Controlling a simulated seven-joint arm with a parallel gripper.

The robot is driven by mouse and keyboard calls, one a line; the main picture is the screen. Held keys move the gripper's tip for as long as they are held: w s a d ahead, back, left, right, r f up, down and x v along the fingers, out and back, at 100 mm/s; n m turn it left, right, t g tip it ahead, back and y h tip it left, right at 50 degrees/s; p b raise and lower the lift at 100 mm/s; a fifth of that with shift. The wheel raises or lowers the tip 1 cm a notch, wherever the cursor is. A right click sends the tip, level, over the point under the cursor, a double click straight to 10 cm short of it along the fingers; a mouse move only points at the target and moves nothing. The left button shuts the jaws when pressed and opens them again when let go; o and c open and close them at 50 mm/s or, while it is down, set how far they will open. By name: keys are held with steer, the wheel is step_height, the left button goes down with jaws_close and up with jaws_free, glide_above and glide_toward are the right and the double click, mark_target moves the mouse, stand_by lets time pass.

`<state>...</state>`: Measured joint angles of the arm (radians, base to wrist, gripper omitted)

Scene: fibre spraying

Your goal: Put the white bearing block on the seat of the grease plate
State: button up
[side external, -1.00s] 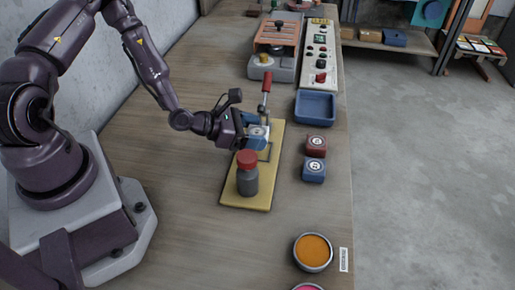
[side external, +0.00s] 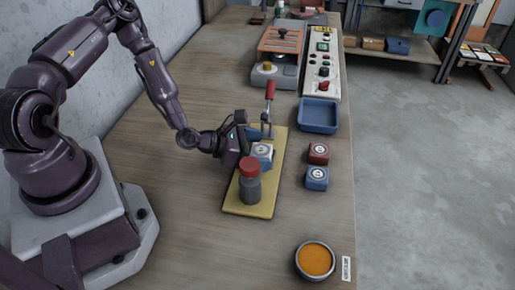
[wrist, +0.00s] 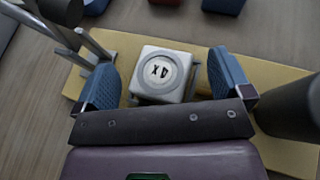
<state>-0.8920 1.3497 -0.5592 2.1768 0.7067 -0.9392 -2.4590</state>
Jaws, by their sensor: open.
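The white bearing block (side external: 262,150), with a round marked disc on top, stands upright on the yellow grease plate (side external: 236,207). In the wrist view the white block (wrist: 143,60) sits at a grey metal frame, the seat (wrist: 196,82), whose parts show beside it. Whether it is fully down in the seat I cannot tell. My gripper (wrist: 165,78) is open around the block, one blue-padded finger on each side. A narrow gap shows between each pad and the block. In the side view my gripper (side external: 256,148) partly hides the block and seat.
A dark bottle with a red cap (side external: 249,170) stands on the plate close to my gripper. A red-handled clamp (side external: 270,92) rises at the plate's far end. A red block (side external: 318,154), blue block (side external: 317,178) and blue tray (side external: 318,116) lie to the right.

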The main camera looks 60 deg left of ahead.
steer(key=shift+r, duration=0.2)
steer(key=v, duration=1.2)
steer(key=m, duration=0.1)
steer(key=m+g, duration=0.1)
steer(key=m, duration=0.1)
steer(key=shift+w+a+g+y, duration=0.15)
steer(key=shift+a+g+y, duration=0.15)
steer(key=shift+a, duration=0.1)
steer(key=w+a+r+m+g+y, duration=0.1)
steer(key=a+r+m+g+y, duration=0.2)
steer(key=r+m, duration=0.4)
steer(key=a+r+m+g+y, duration=0.2)
steer(key=r+m+y, duration=0.3)
steer(key=m, duration=0.4)
steer(key=s+d+r+m+h, duration=0.1)
steer(key=s+d+r+m, duration=0.4)
steer(key=r, duration=0.3)
steer(key=s+d+r+m+h, duration=0.2)
steer(key=s+d+r+m, duration=0.3)
steer(key=r+m, duration=0.2)
steer(key=shift+v, duration=0.8)
